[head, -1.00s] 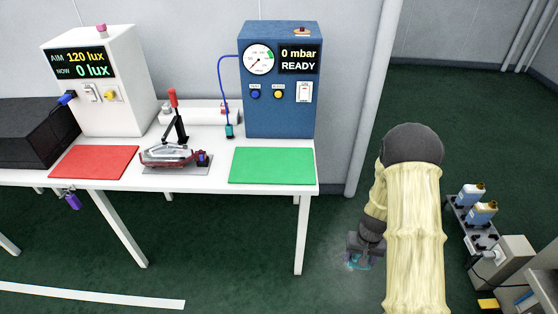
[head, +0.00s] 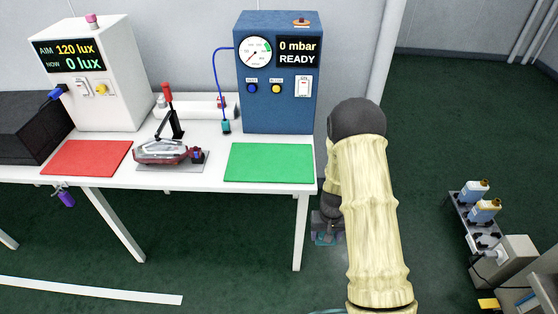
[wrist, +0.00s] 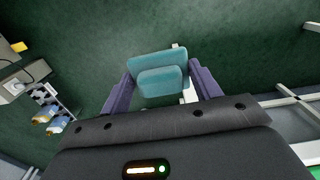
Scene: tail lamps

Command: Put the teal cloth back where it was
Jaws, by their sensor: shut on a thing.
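The teal cloth (wrist: 158,73) shows folded between the two purple fingers of my gripper (wrist: 162,92) in the wrist view. My gripper is shut on it and holds it over the dark green floor. In the head view my gripper (head: 325,238) hangs low, right of the white table's right legs, with a small teal edge showing under it. Most of the cloth is hidden there by my arm.
The white table (head: 214,180) carries a red mat (head: 88,157), a green mat (head: 268,163), a clamped tail lamp (head: 163,152), a lux box (head: 105,70) and a blue gauge box (head: 278,105). A rack with bottles (head: 478,222) stands at right. Floor between is clear.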

